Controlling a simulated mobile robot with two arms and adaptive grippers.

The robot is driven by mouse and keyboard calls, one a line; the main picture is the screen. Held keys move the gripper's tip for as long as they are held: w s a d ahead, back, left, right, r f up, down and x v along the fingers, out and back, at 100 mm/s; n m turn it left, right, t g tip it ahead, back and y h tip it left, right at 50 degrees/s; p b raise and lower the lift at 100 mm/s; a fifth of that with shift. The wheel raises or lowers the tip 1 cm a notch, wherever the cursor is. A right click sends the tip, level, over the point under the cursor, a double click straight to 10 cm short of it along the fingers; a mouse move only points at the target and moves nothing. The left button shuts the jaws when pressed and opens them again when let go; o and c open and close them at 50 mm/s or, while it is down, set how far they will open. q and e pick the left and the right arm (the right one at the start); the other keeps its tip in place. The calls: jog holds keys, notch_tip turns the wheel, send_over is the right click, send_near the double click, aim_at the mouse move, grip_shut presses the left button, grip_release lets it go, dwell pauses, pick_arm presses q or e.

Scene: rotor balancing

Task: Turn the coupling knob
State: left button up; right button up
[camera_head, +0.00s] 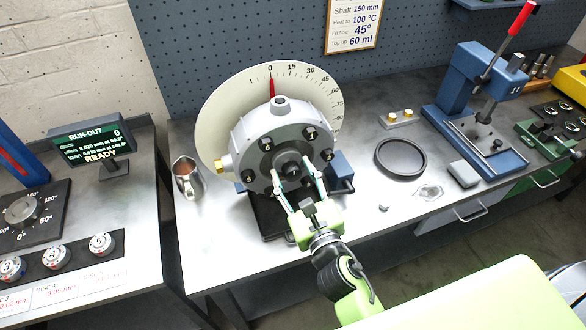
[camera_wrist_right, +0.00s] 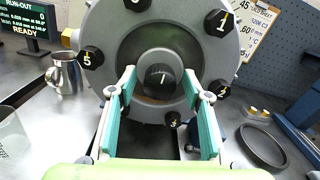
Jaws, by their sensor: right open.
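The coupling knob (camera_wrist_right: 158,77) is a dark, ridged knob with a light mark, at the centre of the grey round rotor housing (camera_head: 262,128). It also shows in the head view (camera_head: 291,170). My right gripper (camera_head: 298,175) reaches the housing's front from below. Its teal-padded fingers are open, and in the right wrist view (camera_wrist_right: 163,85) they stand on either side of the knob with gaps between. I cannot tell how far the fingertips are from the knob in depth. Numbered black bolts (camera_wrist_right: 219,22) ring the knob. My left gripper is not in view.
A pale dial with a red pointer (camera_head: 271,88) stands behind the housing. A metal jug (camera_head: 186,177) stands left of it, a black ring (camera_head: 400,158) lies to the right, and a blue press (camera_head: 470,110) stands further right. The bench front right of my gripper is mostly clear.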

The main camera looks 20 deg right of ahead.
jog(key=shift+w, duration=0.1)
jog(key=c, duration=1.1)
